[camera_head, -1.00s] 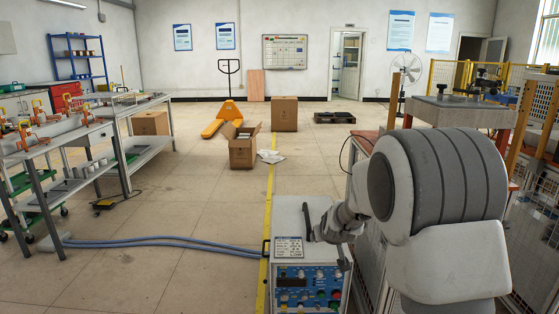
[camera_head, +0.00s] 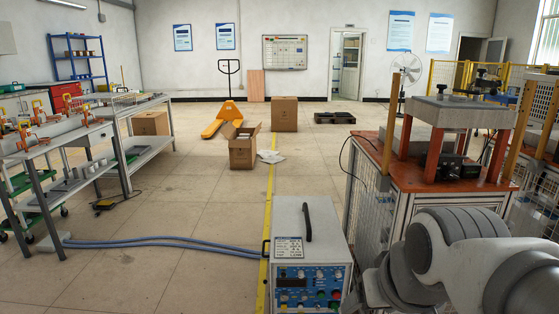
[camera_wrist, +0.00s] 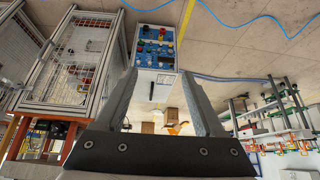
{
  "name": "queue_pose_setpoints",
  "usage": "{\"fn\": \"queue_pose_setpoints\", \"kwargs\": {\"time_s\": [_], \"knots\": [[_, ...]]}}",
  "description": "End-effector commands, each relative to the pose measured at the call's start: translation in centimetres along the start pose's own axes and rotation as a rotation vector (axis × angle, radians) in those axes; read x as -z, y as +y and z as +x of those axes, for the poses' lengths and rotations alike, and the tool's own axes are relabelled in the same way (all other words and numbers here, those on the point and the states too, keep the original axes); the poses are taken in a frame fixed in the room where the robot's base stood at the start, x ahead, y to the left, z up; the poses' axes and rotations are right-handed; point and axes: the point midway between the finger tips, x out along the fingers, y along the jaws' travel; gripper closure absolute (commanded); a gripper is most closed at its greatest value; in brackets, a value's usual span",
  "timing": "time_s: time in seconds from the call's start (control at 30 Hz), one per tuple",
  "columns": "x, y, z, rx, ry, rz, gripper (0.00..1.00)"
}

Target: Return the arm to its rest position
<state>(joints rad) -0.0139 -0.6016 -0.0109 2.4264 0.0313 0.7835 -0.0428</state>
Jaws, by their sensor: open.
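My arm (camera_head: 470,260) fills the lower right of the head view, folded low in front of the orange-topped workbench. The gripper itself is out of sight there. In the wrist view my gripper (camera_wrist: 158,76) is open, with its two grey fingers apart and nothing between them. That view is upside down. The induction heater (camera_head: 305,250), a light grey box with a black handle and a blue control panel, stands on the floor left of my arm. Its panel also shows in the wrist view (camera_wrist: 157,46), beyond the fingertips and apart from them.
The workbench (camera_head: 400,173) with a caged frame stands close on the right. A metal table (camera_head: 65,187) with orange clamps is at left. Blue hoses (camera_head: 165,240) run along the floor to the heater. An open carton (camera_head: 242,152) stands farther back.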

Motion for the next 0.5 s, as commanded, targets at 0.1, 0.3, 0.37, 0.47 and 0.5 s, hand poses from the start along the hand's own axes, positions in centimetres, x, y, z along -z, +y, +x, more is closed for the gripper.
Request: {"fn": "queue_pose_setpoints", "kwargs": {"time_s": [0.1,0.3,0.37,0.47,0.5], "knots": [[-3.1,0.3,-1.4,-0.018,-0.022,0.014,0.29],[-3.0,0.4,-5.0,-0.031,-0.045,0.023,0.29],[-2.3,0.4,-6.1,-0.031,-0.044,0.023,0.29],[-1.1,0.3,-8.1,-0.03,-0.044,0.023,0.29],[-0.6,0.3,-9.0,-0.03,-0.043,0.023,0.29]]}}
